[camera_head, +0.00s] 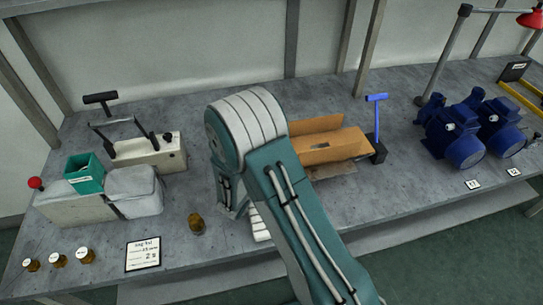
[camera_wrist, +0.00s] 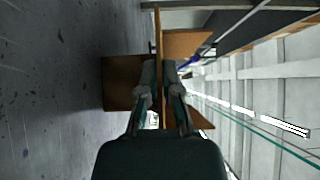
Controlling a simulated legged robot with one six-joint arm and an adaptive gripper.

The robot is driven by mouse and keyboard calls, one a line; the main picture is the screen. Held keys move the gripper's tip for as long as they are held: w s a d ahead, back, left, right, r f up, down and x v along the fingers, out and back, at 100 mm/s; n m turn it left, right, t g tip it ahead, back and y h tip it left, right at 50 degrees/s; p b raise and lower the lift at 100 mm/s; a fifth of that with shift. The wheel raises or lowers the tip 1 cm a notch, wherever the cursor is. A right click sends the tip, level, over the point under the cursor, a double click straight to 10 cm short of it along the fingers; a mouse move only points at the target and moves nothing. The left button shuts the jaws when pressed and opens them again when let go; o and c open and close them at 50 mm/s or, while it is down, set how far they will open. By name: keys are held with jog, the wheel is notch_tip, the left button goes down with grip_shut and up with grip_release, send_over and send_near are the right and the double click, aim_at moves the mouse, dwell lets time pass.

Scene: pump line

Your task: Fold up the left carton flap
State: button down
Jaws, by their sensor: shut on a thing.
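The brown cardboard carton (camera_head: 335,147) sits on the grey bench, right of my arm in the head view. One panel stands up at its back, and a flat panel covers its top. Its left side is hidden behind my arm. In the wrist view my gripper (camera_wrist: 159,68) is shut on a thin brown carton flap (camera_wrist: 158,38), with one finger on each side. I cannot tell for certain that this is the left flap. Other carton panels show to the left (camera_wrist: 117,85) and right (camera_wrist: 185,44) of the fingers. My gripper is hidden in the head view.
A blue-handled tool (camera_head: 376,115) stands at the carton's right. Blue pumps (camera_head: 462,140) are farther right. A white device with a black handle (camera_head: 150,152), a green box (camera_head: 85,173) and brass pieces (camera_head: 58,261) are on the left. Bare bench lies in front of the carton.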

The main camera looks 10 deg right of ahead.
dwell(0.5)
jog(key=r+m+g+y, duration=0.2)
jog(key=shift+d+r+m+y, duration=0.15)
jog(key=shift+d+m+y, duration=0.1)
jog(key=shift+m+y, duration=0.15)
jog(key=r+m+y, duration=0.1)
jog(key=d+m+g+y, duration=0.1)
jog(key=y, duration=0.1)
jog(key=shift+d+r, duration=0.15)
jog(key=shift+r, duration=0.25)
jog(key=m+y, duration=0.1)
jog(key=d+r+m+y, duration=0.1)
jog(key=shift+s+d+g+y, duration=0.1)
jog(key=shift+d+g+y, duration=0.15)
jog(key=shift+g+y, duration=0.05)
jog(key=shift+s+d+m+y, duration=0.1)
jog(key=shift+d+m+y, duration=0.4)
jog(key=shift+y, duration=0.5)
jog(key=shift+d+r+m+y, duration=0.1)
jog(key=shift+d+m+y, duration=0.25)
jog(key=shift+y, duration=0.35)
jog(key=shift+a, duration=0.1)
jog(key=c, duration=0.8)
grip_release()
jog(key=shift+c, duration=0.2)
jog(key=shift+r, duration=0.1)
